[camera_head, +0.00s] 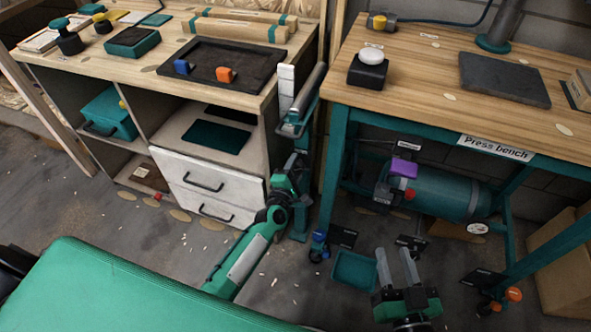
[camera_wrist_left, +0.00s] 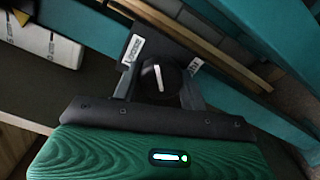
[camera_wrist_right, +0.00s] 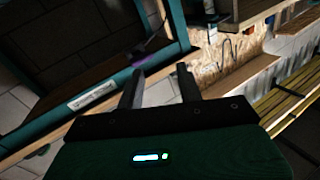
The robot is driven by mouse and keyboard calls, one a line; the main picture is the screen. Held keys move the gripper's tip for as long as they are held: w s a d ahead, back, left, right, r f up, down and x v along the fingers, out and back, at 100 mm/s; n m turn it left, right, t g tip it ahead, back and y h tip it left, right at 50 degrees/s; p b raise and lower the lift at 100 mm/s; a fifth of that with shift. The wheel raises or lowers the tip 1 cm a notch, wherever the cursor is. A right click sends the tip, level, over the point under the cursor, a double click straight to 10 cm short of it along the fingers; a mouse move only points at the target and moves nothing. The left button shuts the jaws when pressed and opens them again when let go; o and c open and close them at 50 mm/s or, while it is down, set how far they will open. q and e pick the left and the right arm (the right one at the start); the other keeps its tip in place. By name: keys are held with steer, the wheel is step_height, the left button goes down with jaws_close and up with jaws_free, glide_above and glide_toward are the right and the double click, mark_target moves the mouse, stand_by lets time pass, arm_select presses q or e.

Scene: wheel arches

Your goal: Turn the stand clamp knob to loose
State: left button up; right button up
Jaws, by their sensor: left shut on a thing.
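The dark round stand clamp knob (camera_wrist_left: 160,78) shows in the left wrist view with a white line on its face, roughly upright in the picture. A dark plate with a white label (camera_wrist_left: 134,49) is at its upper left, and another small label (camera_wrist_left: 195,66) is at its right; I cannot read them surely. My left gripper (camera_wrist_left: 160,92) is shut on the knob, its fingers at either side. In the head view my left gripper (camera_head: 298,163) is at the teal stand (camera_head: 303,215) between the two benches; the knob is hidden there. My right gripper (camera_head: 397,268) is open and empty.
The press bench (camera_head: 440,88) stands right of the stand, with a teal tank (camera_head: 440,192) beneath. A workbench with white drawers (camera_head: 207,180) is at the left. A teal bin (camera_head: 354,270) lies on the floor beside my right gripper. A green surface (camera_head: 120,295) fills the lower left.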

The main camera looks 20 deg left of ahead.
arm_select(q)
steer(key=n+b, duration=0.2)
steer(key=n, duration=0.4)
steer(key=shift+f, duration=0.2)
steer(key=shift+n+b, duration=0.4)
steer(key=shift+n, duration=0.3)
arm_select(e)
steer(key=d+r+t, duration=0.4)
steer(key=r+t, duration=0.4)
steer(key=r, duration=0.5)
steer(key=shift+w+r+t, duration=0.15)
steer(key=shift+w+t, duration=0.1)
steer(key=shift+t, duration=0.15)
arm_select(q)
steer(key=o, duration=0.9)
steer(key=s, duration=1.4)
steer(key=shift+a, duration=0.15)
arm_select(e)
steer(key=shift+w+a+f+g+y, duration=0.2)
steer(key=shift+f+g, duration=0.15)
steer(key=shift+f, duration=0.15)
steer(key=shift+w+a+f+g+y, duration=0.1)
steer(key=shift+w+a+f+g, duration=0.05)
steer(key=shift+f+g, duration=0.3)
